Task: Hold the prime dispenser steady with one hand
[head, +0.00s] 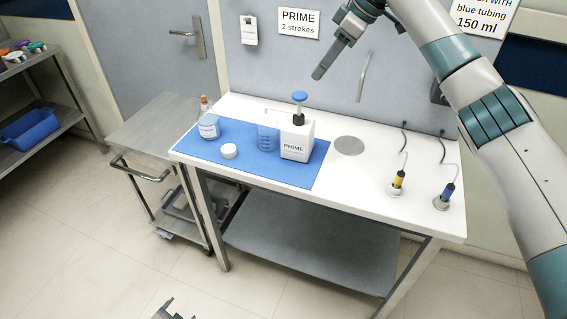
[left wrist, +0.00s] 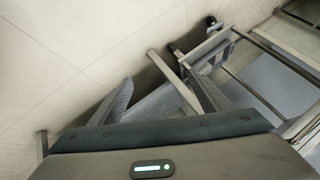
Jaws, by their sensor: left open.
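The prime dispenser (head: 296,140) is a white square bottle labelled PRIME with a black collar and a blue pump top (head: 299,97). It stands upright on a blue mat (head: 260,175) on the white table. A clear measuring beaker (head: 267,138) stands just left of it, near the end of its thin spout. My right gripper (head: 322,70) is in the air above and right of the dispenser, apart from it; its fingers overlap edge-on. My left gripper (head: 175,310) is low at the bottom edge, far from the table top. In the left wrist view its fingers (left wrist: 162,97) are apart and empty.
A white jar (head: 208,127) and a white lid (head: 229,151) are on the mat. A grey disc (head: 349,146) and yellow and blue tubing fittings (head: 398,182) are to the right. A steel cart (head: 150,130) stands left of the table. A lower shelf (head: 310,250) spans underneath.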

